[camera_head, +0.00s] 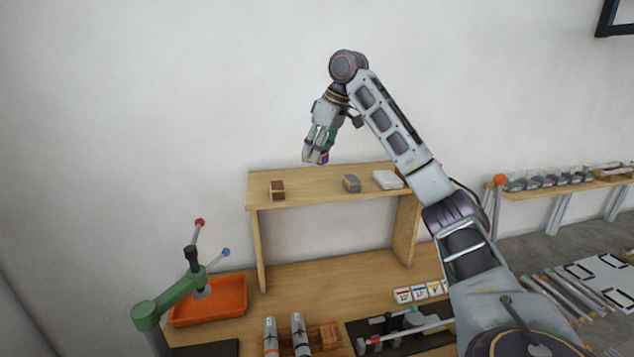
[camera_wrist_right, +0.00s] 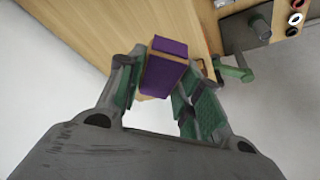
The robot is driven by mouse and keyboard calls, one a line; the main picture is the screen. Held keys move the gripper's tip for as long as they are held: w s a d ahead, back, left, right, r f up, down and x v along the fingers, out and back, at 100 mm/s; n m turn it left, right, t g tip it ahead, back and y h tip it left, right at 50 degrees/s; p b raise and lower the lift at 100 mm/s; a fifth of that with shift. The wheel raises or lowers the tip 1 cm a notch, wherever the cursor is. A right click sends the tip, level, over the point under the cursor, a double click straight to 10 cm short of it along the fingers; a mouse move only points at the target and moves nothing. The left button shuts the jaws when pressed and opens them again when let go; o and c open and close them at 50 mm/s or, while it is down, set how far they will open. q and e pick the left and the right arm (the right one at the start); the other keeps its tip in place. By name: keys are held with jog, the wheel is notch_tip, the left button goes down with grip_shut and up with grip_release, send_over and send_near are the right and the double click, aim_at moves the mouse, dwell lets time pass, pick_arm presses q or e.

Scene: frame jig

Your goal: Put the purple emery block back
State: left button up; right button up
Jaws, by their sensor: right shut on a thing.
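The purple emery block (camera_wrist_right: 163,72) is between the fingers of my right gripper (camera_wrist_right: 158,85) in the right wrist view. It has purple faces and a tan layer. In the head view my right gripper (camera_head: 317,158) is shut on it, with a little purple showing at the fingertips. The gripper is in the air above the wooden shelf (camera_head: 320,186), near its back edge. On the shelf top stand a brown block (camera_head: 277,190) at the left and a grey block (camera_head: 352,183) to the right, with bare wood between them. My left gripper is not in view.
A white item (camera_head: 387,179) lies at the shelf's right end. Below are an orange tray (camera_head: 208,302), a green lever press (camera_head: 170,300), two grey cylinders (camera_head: 298,335) and small labelled boxes (camera_head: 420,292). A side shelf (camera_head: 555,188) with jars is at the right.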

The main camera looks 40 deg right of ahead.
aim_at(325, 160)
jog(key=shift+f, duration=2.3)
jog(key=shift+f, duration=2.05)
jog(key=shift+f, duration=0.15)
jog(key=o, duration=0.9)
jog(key=shift+v, duration=6.1)
jog(key=shift+w, duration=0.1)
